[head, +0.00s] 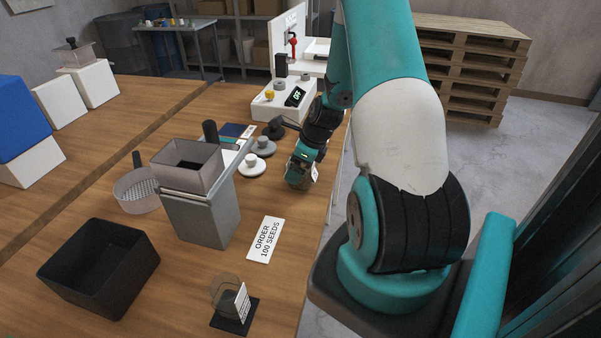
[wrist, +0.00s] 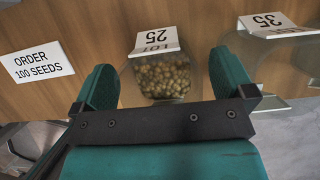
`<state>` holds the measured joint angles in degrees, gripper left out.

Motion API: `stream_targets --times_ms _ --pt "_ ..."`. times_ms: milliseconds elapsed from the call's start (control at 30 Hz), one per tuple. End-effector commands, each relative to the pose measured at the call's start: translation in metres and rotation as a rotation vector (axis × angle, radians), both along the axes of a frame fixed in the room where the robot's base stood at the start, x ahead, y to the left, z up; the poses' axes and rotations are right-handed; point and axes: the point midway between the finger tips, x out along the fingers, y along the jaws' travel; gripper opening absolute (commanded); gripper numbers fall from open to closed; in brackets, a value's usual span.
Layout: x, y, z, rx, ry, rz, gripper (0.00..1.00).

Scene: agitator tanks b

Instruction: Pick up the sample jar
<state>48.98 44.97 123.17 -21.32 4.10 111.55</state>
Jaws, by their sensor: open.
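The sample jar (wrist: 165,82) is a clear jar of tan seeds with a white label reading "LOT" and "25", upside down in the wrist view. My gripper (wrist: 163,68) is open, with one teal finger at each side of the jar. I cannot tell whether the fingers touch it. In the head view my gripper (head: 303,165) is low at the right edge of the wooden table, and the jar (head: 297,175) is mostly hidden by it.
A clear container (wrist: 285,45) labelled "35" is right of the jar in the wrist view. An order card (head: 265,240) lies on the table. A grey hopper (head: 205,215), a black bin (head: 98,268) and a glass jar on a dark pad (head: 232,325) stand nearer. Grey-white weights (head: 251,163) are left of my gripper.

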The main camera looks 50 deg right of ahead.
Motion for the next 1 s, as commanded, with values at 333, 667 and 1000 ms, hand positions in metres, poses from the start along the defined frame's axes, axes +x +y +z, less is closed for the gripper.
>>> stream_targets --times_ms 333,667,1000 --pt "0.0 0.0 0.0 -0.001 0.0 0.0 0.52" --pt "0.0 0.0 0.001 -0.001 -0.001 0.001 0.41" --pt "0.001 -0.001 0.013 -0.001 -0.003 0.0 0.41"
